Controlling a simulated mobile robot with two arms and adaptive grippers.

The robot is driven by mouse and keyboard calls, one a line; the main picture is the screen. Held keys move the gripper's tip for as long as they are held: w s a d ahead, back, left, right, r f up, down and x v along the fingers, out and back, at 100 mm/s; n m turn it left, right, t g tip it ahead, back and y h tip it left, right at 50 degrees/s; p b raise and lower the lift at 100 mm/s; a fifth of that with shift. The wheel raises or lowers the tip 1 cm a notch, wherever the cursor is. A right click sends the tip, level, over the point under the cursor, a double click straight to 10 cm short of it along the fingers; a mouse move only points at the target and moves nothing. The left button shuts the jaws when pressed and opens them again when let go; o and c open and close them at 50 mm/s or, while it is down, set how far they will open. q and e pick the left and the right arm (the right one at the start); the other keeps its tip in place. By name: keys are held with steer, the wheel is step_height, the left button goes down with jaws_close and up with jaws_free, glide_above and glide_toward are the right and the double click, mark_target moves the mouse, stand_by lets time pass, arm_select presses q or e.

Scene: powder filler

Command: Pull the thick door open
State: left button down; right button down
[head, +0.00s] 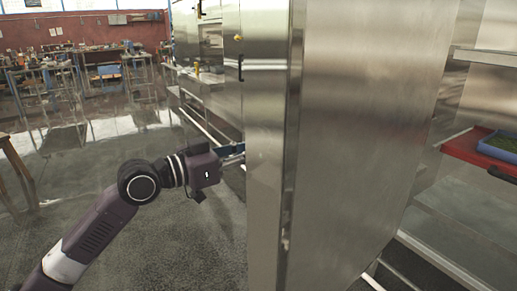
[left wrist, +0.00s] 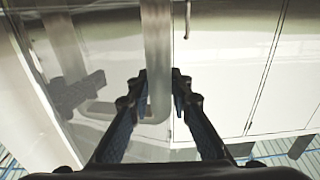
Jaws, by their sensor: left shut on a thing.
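The thick steel door (head: 350,130) stands large in the middle of the head view, open, with its narrow edge toward me and shelves showing to its right. My left gripper (head: 236,150) is at the door's left side, its fingertips partly hidden behind the door's edge. In the left wrist view, my left gripper (left wrist: 160,88) has its two fingers on either side of the door's vertical metal handle (left wrist: 157,40) and is shut on it. The shiny door face (left wrist: 105,35) behind the handle reflects the gripper. My right gripper is in neither view.
A red tray (head: 463,148) with a blue box (head: 498,147) sits on a shelf at the right. More steel cabinets (head: 215,50) stand behind the door. The floor (head: 85,235) at the left is open, with cluttered workbenches (head: 100,60) farther back.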

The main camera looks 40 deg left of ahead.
arm_select(q)
steer(key=c, duration=1.7)
jaws_free()
steer(key=shift+w+d, duration=0.1)
steer(key=shift+d, duration=0.1)
steer(key=shift+c, duration=0.2)
steer(key=shift+a, duration=0.1)
steer(key=v, duration=1.2)
